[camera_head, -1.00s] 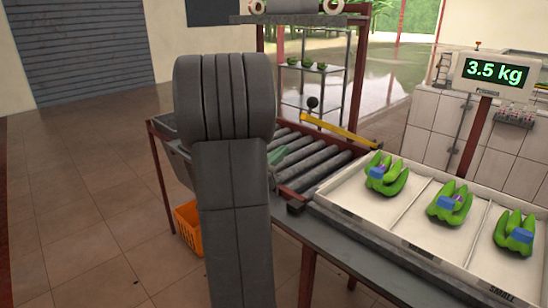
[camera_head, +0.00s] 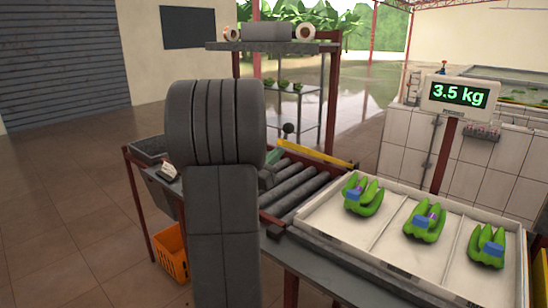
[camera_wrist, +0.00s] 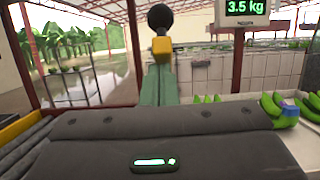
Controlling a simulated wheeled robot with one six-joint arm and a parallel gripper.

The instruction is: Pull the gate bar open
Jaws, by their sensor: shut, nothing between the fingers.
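The gate bar (camera_head: 318,154) is a yellow bar with a black ball knob (camera_head: 288,128) standing at its left end. In the wrist view the knob (camera_wrist: 161,18) stands on a yellow block (camera_wrist: 161,47), straight beyond my fingertips. My gripper (camera_wrist: 158,75) has green fingers, shut with nothing between them. The fingers look close to the block; whether they touch it I cannot tell. In the head view my gripper (camera_head: 272,155) is mostly hidden behind my dark arm.
A roller conveyor (camera_head: 300,184) lies under the bar. A white divided tray (camera_head: 385,245) with green banana clusters stands to its right. A scale display (camera_head: 459,95) reads 3.5 kg. An orange crate (camera_head: 170,252) is on the floor at left. A metal shelf (camera_head: 298,92) stands behind.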

